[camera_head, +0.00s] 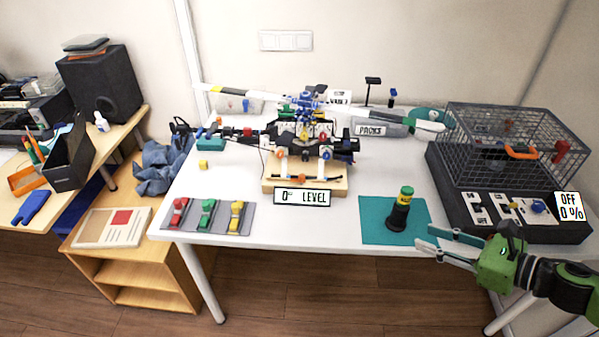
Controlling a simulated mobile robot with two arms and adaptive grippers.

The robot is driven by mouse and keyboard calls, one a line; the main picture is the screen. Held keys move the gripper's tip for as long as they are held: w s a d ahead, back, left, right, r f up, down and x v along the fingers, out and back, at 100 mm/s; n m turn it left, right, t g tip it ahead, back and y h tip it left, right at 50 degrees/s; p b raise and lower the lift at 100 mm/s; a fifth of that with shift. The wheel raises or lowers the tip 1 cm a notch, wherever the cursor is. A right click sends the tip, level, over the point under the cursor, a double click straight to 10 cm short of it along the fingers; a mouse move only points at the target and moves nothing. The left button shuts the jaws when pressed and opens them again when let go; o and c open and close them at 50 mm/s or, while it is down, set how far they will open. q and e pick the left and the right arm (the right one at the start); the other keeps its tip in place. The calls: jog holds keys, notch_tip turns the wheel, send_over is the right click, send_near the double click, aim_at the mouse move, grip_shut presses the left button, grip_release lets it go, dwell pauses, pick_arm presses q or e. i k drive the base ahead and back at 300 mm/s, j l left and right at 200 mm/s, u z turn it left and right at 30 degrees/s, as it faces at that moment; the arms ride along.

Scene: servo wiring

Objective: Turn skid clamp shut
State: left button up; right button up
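A model helicopter (305,130) stands in the middle of the white table, on a wooden base (275,184). My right gripper (427,238) is at the lower right, at the table's front edge beside the teal mat. Its fingers are apart and nothing is between them. It is well away from the skids. My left gripper is out of view.
A black and green cylinder with a yellow band (399,212) stands on the teal mat (373,232). A grey tray (250,222) holds red, green and yellow items. A wire cage (470,125) on a black switch box stands at the right. A "0° LEVEL" sign (303,197) fronts the base.

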aim_at(301, 178)
jog(key=i+l+u, duration=0.15)
jog(key=u, duration=0.25)
jog(key=i+l+u, duration=0.2)
jog(key=u, duration=0.2)
jog(key=l+u, duration=0.25)
jog(key=l, duration=0.3)
